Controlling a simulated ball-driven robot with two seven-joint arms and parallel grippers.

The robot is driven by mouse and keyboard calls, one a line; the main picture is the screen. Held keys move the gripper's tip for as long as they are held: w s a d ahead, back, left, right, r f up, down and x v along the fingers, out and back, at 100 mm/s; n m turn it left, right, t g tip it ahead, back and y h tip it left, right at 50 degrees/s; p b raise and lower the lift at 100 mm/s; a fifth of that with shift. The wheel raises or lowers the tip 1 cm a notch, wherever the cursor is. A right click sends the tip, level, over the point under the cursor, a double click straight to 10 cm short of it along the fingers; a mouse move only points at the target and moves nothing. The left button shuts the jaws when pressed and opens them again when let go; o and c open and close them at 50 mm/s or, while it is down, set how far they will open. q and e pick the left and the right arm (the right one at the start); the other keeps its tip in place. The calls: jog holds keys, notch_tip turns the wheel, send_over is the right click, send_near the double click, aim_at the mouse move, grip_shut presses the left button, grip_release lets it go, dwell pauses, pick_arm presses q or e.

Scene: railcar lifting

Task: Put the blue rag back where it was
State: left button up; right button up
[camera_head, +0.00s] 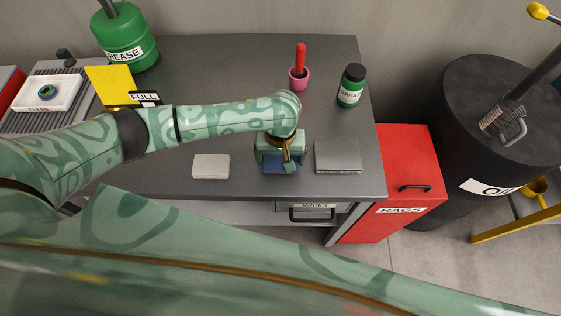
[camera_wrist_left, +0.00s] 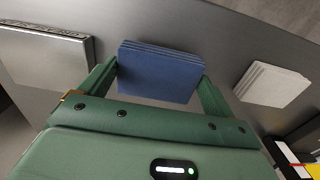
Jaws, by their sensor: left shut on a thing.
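The blue rag (camera_wrist_left: 158,72) is a folded, layered square between the two green fingers of my left gripper (camera_wrist_left: 160,85) in the left wrist view. In the head view the blue rag (camera_head: 281,165) shows just below my left gripper (camera_head: 280,160), over the front part of the grey bench. My left gripper is shut on the rag. I cannot tell whether the rag touches the bench top. The red bin labelled RAGS (camera_head: 400,180) stands at the bench's right end with its lid closed. My right gripper is not in view.
A white folded cloth (camera_head: 211,167) lies left of my left gripper, and a grey flat block (camera_head: 338,156) lies to its right. A pink cup (camera_head: 299,78) and a green jar (camera_head: 351,86) stand further back. A black oil drum (camera_head: 500,120) stands right of the bin.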

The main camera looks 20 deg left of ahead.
aim_at(281, 160)
pick_arm(q)
notch_tip(281, 160, down, 2)
jog(key=shift+r, duration=0.1)
jog(key=o, duration=0.7)
notch_tip(281, 160, up, 12)
jog(key=p, duration=0.5)
